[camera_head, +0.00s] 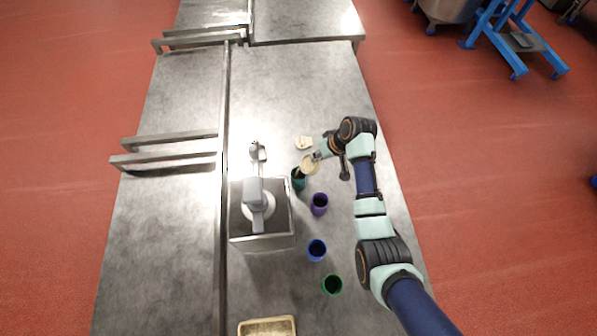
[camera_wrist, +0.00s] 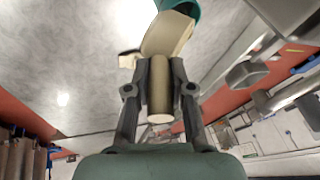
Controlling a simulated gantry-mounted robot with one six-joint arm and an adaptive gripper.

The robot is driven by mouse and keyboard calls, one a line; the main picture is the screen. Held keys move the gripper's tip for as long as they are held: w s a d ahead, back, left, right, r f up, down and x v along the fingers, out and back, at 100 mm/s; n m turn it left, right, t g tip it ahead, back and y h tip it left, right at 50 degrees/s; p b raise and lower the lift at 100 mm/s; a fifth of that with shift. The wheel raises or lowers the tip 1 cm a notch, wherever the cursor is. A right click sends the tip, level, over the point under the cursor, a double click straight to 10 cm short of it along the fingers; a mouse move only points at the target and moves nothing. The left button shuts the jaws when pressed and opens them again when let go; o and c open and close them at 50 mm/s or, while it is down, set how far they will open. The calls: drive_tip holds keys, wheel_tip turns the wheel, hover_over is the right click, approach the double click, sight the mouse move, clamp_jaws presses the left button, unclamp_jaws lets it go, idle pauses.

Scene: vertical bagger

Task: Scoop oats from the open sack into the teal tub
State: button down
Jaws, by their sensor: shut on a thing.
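My gripper (camera_wrist: 160,95) is shut on the handle of a cream scoop (camera_wrist: 168,36). In the head view the scoop (camera_head: 309,164) is at the rim of the teal tub (camera_head: 298,180), on the tub's upper right. The teal tub (camera_wrist: 185,8) also shows at the top of the wrist view, cut off, with the scoop's front end overlapping it. I cannot tell whether oats are in the scoop or the tub. A tan, open-topped rectangular thing with pale contents, seemingly the sack (camera_head: 268,320), is cut off at the bottom of the head view.
Purple (camera_head: 320,204), blue (camera_head: 317,250) and green (camera_head: 332,285) tubs stand in a line below the teal one. A metal box with a grey device (camera_head: 262,215) stands close left. A small beige object (camera_head: 304,143) lies beyond the scoop. The far steel table is clear.

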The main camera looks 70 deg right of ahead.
drive_tip(key=shift+w+a+r+g+p, duration=0.2)
drive_tip(key=shift+g+p, duration=0.1)
drive_tip(key=shift+p, duration=0.25)
drive_tip(key=shift+w, duration=0.1)
drive_tip(key=shift+f, duration=0.15)
drive_tip(key=shift+w+r+g+h+p, duration=0.1)
drive_tip(key=shift+r+g+h+p, duration=0.1)
drive_tip(key=shift+g+h+p, duration=0.15)
drive_tip(key=shift+w+a, duration=0.15)
